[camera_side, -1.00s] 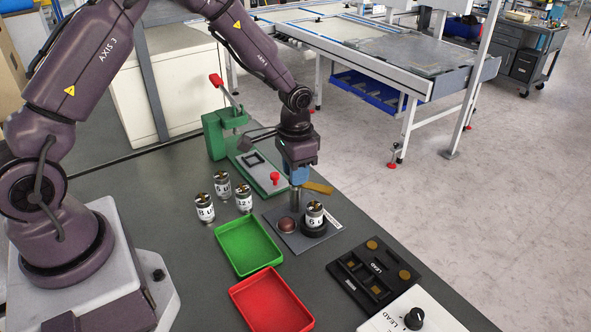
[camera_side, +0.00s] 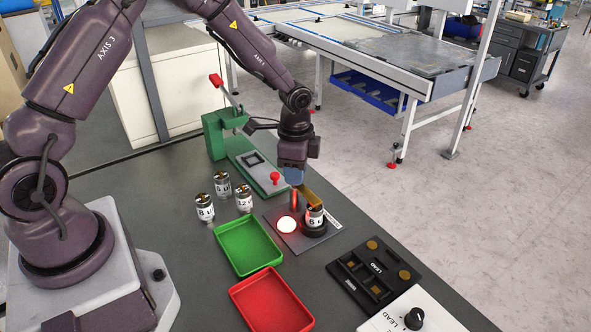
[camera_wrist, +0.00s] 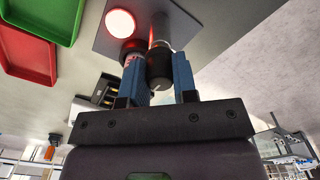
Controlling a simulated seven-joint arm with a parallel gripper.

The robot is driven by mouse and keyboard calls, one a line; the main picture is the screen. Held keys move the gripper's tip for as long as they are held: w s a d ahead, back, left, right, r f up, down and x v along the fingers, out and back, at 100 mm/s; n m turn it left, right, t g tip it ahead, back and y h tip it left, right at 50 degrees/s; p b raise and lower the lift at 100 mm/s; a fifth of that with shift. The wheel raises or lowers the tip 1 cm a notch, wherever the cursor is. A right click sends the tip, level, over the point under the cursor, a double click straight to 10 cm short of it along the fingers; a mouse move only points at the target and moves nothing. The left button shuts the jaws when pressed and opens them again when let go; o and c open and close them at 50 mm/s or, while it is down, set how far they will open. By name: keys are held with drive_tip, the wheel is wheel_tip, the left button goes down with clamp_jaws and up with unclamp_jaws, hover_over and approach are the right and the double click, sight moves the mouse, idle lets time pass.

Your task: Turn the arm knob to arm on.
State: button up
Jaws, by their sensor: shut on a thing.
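My gripper (camera_side: 293,180) points down over the grey test plate (camera_side: 281,240). In the wrist view its blue fingers are shut on a dark round knob (camera_wrist: 158,72) on top of an upright post (camera_wrist: 158,28). A brass-coloured arm (camera_side: 309,196) reaches from by my gripper towards the front right, over the labelled canister (camera_side: 315,216). Whether it touches the canister I cannot tell. The canister stands upright in a black ring on the plate and is partly hidden in the wrist view. The round lamp (camera_side: 287,225) glows white-red; it also shows in the wrist view (camera_wrist: 121,23).
Several canisters (camera_side: 222,184) stand behind a green tray (camera_side: 247,247) and a red tray (camera_side: 271,300). A green lever press (camera_side: 216,135) is at the back. A black lead case (camera_side: 349,285) and a white panel with a black dial (camera_side: 413,318) are at front right.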

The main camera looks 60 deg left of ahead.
drive_tip(key=shift+r, duration=0.1)
idle(0.3)
drive_tip(key=o, duration=0.9)
wheel_tip(320, 180, up, 13)
drive_tip(key=shift+f, duration=0.1)
